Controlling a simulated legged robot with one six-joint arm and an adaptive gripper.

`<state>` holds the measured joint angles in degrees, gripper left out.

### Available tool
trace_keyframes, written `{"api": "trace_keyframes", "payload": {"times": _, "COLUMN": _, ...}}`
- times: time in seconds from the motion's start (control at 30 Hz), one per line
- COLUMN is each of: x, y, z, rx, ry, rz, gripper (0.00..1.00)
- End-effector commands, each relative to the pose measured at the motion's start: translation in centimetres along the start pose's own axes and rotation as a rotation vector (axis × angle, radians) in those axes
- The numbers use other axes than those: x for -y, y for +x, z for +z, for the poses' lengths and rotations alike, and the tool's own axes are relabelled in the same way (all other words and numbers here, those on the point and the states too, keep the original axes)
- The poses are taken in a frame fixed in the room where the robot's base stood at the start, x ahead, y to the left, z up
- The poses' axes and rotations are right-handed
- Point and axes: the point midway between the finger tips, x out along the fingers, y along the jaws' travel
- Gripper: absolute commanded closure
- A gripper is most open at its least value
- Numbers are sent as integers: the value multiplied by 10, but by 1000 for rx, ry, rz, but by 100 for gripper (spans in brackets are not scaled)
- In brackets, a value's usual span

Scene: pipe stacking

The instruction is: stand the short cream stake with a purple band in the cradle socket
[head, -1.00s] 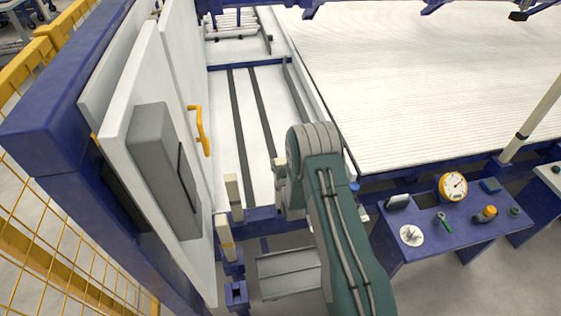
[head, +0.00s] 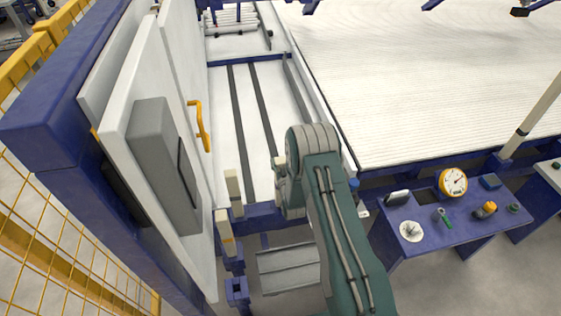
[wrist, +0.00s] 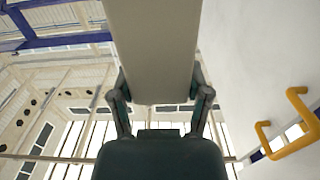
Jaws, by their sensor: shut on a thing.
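My gripper (wrist: 160,92) shows in the wrist view, with one finger on each side of a broad cream piece. It is shut on this piece, the cream stake (wrist: 153,48), which runs up out of the picture. No purple band shows on the visible part. In the head view my arm hides the gripper and most or all of the stake. A blue square socket (head: 237,287) with a dark opening is at the lower left of the arm. I cannot tell whether it is the cradle socket.
Two other cream stakes stand left of my arm: one (head: 232,185) farther back and one with an orange band (head: 224,231). A white door with a yellow handle (head: 199,122) is close on the left. A blue bench (head: 455,232) with tools stands at right.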

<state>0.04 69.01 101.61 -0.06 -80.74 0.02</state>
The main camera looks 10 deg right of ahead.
Motion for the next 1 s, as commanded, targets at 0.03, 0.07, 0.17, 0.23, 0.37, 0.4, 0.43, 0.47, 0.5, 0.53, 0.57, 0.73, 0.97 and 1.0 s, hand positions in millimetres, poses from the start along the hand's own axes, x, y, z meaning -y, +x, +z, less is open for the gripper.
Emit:
{"api": "trace_keyframes", "payload": {"times": 0.03, "x": 0, "y": 0, "z": 1, "rx": -2, "ry": 0, "rz": 0, "gripper": 99}}
{"api": "trace_keyframes", "payload": {"times": 0.07, "x": 0, "y": 0, "z": 2, "rx": -3, "ry": 0, "rz": 0, "gripper": 99}}
{"api": "trace_keyframes", "payload": {"times": 0.17, "x": 0, "y": 0, "z": 6, "rx": -2, "ry": 0, "rz": 0, "gripper": 99}}
{"api": "trace_keyframes", "payload": {"times": 0.23, "x": 0, "y": 0, "z": 8, "rx": -2, "ry": 0, "rz": 0, "gripper": 99}}
{"api": "trace_keyframes", "payload": {"times": 0.37, "x": 0, "y": 0, "z": 13, "rx": -2, "ry": 0, "rz": 0, "gripper": 99}}
{"api": "trace_keyframes", "payload": {"times": 0.4, "x": 0, "y": 0, "z": 14, "rx": -2, "ry": 0, "rz": 0, "gripper": 99}}
{"api": "trace_keyframes", "payload": {"times": 0.43, "x": 0, "y": 0, "z": 15, "rx": -2, "ry": 0, "rz": 0, "gripper": 99}}
{"api": "trace_keyframes", "payload": {"times": 0.47, "x": 0, "y": 0, "z": 16, "rx": -2, "ry": 0, "rz": 0, "gripper": 99}}
{"api": "trace_keyframes", "payload": {"times": 0.5, "x": 0, "y": 0, "z": 17, "rx": -2, "ry": 0, "rz": 0, "gripper": 99}}
{"api": "trace_keyframes", "payload": {"times": 0.53, "x": 0, "y": 0, "z": 18, "rx": -2, "ry": 0, "rz": 0, "gripper": 99}}
{"api": "trace_keyframes", "payload": {"times": 0.57, "x": 0, "y": 0, "z": 18, "rx": -2, "ry": 0, "rz": 0, "gripper": 99}}
{"api": "trace_keyframes", "payload": {"times": 0.73, "x": 0, "y": 0, "z": 18, "rx": -2, "ry": 0, "rz": 0, "gripper": 99}}
{"api": "trace_keyframes", "payload": {"times": 0.97, "x": 0, "y": 0, "z": 18, "rx": -2, "ry": 0, "rz": 0, "gripper": 0}}
{"api": "trace_keyframes", "payload": {"times": 1.0, "x": 0, "y": 0, "z": 18, "rx": -2, "ry": 0, "rz": 0, "gripper": 0}}
